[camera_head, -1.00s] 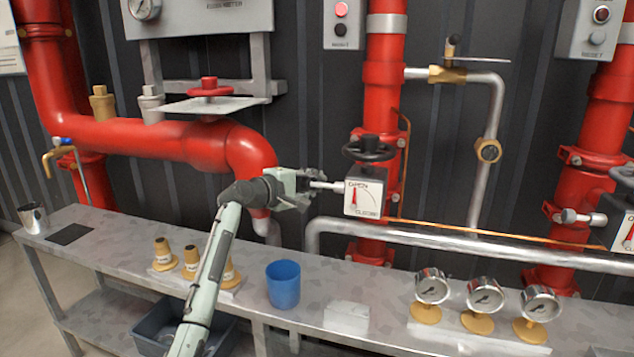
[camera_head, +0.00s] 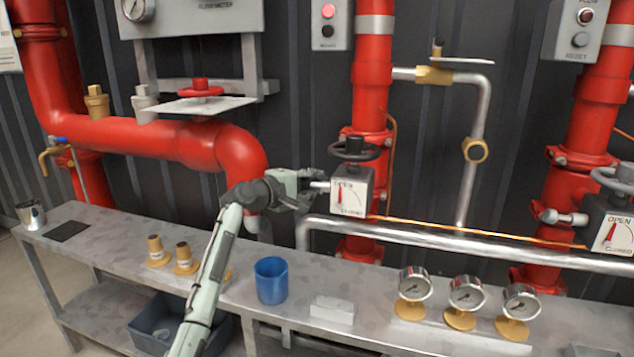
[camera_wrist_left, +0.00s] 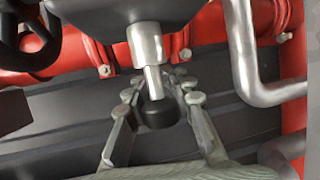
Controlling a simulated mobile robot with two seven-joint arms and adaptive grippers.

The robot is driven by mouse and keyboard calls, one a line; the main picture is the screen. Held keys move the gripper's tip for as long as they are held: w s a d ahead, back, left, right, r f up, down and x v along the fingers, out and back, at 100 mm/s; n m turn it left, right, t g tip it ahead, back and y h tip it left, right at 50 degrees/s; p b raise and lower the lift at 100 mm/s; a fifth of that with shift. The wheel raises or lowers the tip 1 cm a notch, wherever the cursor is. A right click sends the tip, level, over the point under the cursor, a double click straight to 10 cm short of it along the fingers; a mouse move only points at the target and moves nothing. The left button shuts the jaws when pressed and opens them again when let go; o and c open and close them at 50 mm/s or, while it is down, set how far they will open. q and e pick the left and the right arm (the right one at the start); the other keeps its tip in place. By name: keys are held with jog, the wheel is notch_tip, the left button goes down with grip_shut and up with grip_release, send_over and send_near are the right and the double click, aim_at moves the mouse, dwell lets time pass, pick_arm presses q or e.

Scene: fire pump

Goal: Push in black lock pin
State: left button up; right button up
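The lock pin is a silver rod (camera_wrist_left: 153,80) ending in a black knob (camera_wrist_left: 158,112); in the left wrist view it sticks out from the underside of a dark housing. In the head view the silver rod (camera_head: 320,184) leaves the left side of the valve box (camera_head: 351,192), whose red pointer sits near OPEN. My left gripper (camera_wrist_left: 160,85) has its fingers spread on either side of the knob and rod, with gaps visible. It also shows left of the box in the head view (camera_head: 312,188), where it hides the knob. My right gripper is not in view.
A black handwheel (camera_head: 355,148) tops the box on a red vertical pipe (camera_head: 371,90). A silver horizontal pipe (camera_head: 450,241) runs below. The metal bench (camera_head: 110,240) holds a blue cup (camera_head: 271,280) and several gauges (camera_head: 466,292). A similar valve box (camera_head: 612,228) is at right.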

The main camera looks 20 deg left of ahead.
pick_arm(q)
jog(key=o, duration=0.5)
jog(key=shift+d, duration=0.2)
jog(key=shift+c, duration=0.2)
jog(key=shift+a, duration=0.1)
jog(key=v, duration=1.2)
